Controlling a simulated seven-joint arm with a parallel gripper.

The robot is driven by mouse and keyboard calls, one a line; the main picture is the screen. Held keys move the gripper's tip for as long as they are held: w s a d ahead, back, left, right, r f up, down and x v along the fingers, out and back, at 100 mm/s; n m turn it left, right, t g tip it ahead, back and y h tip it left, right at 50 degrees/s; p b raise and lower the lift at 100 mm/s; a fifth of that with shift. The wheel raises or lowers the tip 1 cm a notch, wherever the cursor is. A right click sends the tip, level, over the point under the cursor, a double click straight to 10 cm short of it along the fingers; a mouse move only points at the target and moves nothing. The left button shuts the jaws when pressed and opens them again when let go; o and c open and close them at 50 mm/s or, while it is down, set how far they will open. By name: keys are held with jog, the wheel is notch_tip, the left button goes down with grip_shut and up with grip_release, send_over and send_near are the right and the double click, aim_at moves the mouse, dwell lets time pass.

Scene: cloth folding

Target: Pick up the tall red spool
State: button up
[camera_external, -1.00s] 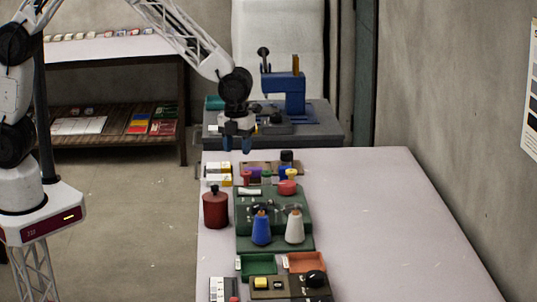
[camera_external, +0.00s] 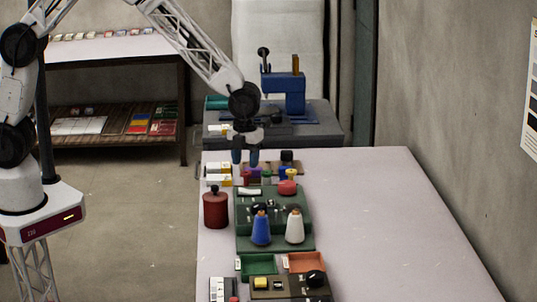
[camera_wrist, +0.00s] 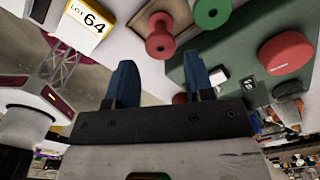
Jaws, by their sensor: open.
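A red spool with wide round ends (camera_wrist: 160,38) shows in the wrist view, just past the gap between my fingertips and apart from them. In the outside view a small red spool (camera_external: 247,178) stands among the small coloured spools at the back of the table; its height is hard to judge there. My gripper (camera_external: 245,158) hangs above and slightly behind these spools. In the wrist view my gripper (camera_wrist: 160,70) has two blue fingers spread apart with nothing between them.
A green spool (camera_wrist: 212,12) and a red cushion (camera_wrist: 287,52) lie close by. A dark red canister (camera_external: 215,208) and blue (camera_external: 261,229) and white (camera_external: 295,228) cones stand nearer. The table's right side (camera_external: 385,220) is clear.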

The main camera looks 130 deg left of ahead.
aim_at(246, 173)
jog(key=shift+f, duration=0.25)
jog(key=shift+f, duration=2.5)
jog(key=c, duration=0.7)
jog(key=shift+r, duration=0.1)
jog(key=shift+r, duration=1.75)
jog(key=s+d, duration=0.3)
jog(key=s, duration=0.1)
jog(key=s+d+r, duration=0.1)
jog(key=s+d, duration=0.2)
jog(key=s, duration=0.1)
jog(key=s+d, duration=0.4)
jog(key=shift+s+r, duration=0.15)
jog(key=shift+s, duration=0.1)
